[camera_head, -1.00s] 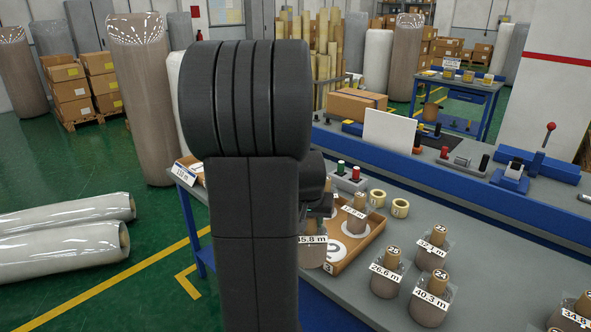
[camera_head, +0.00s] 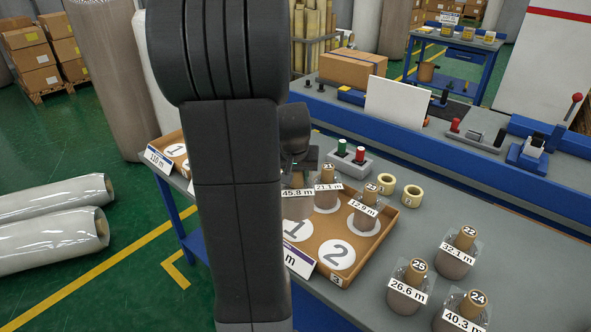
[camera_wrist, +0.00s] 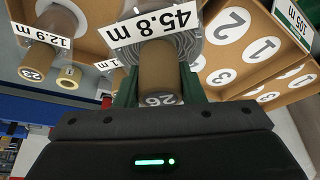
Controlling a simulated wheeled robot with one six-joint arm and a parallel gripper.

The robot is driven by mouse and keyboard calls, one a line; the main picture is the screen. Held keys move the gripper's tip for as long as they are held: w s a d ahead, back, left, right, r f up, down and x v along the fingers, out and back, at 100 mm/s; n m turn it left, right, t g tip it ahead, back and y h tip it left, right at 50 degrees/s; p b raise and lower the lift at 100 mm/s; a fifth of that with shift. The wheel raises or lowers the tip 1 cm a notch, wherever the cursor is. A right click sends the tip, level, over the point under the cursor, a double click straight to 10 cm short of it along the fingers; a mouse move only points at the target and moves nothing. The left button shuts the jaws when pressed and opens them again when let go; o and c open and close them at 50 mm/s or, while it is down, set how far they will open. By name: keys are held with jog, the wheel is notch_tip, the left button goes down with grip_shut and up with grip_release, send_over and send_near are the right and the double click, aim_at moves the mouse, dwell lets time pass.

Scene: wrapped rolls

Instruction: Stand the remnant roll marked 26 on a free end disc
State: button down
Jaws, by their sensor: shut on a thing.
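The remnant roll 26 (camera_wrist: 158,72), brown-cored with a 45.8 m label, is upright between the green fingers of my gripper (camera_wrist: 158,88), which is shut on its core. In the head view the roll (camera_head: 297,205) shows beside my arm, above or in the back left of a cardboard tray (camera_head: 385,228); I cannot tell whether it touches down. The tray has bare white discs marked 1 (camera_head: 297,229) and 2 (camera_head: 337,255) at its front. Rolls labelled 21.1 m (camera_head: 327,199) and 12.9 m (camera_head: 365,217) stand at its back. My arm hides the tray's left part.
Another tray (camera_head: 172,137) with numbered discs lies at the left, partly behind my arm. Rolls 25 (camera_head: 408,292), 22 (camera_head: 457,262) and 24 (camera_head: 463,318) stand on the grey bench at right.

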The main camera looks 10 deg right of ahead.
jog(key=shift+f+b, duration=2.75)
jog(key=shift+f, duration=0.95)
jog(key=shift+f+b, duration=0.35)
jog(key=shift+f, duration=0.05)
jog(key=c, duration=0.9)
grip_release()
jog(key=shift+o, duration=0.2)
jog(key=v, duration=1.4)
jog(key=shift+w+p, duration=0.1)
jog(key=shift+p, duration=0.25)
jog(key=x, duration=1.4)
jog(key=shift+b, duration=0.3)
jog(key=shift+r, duration=0.1)
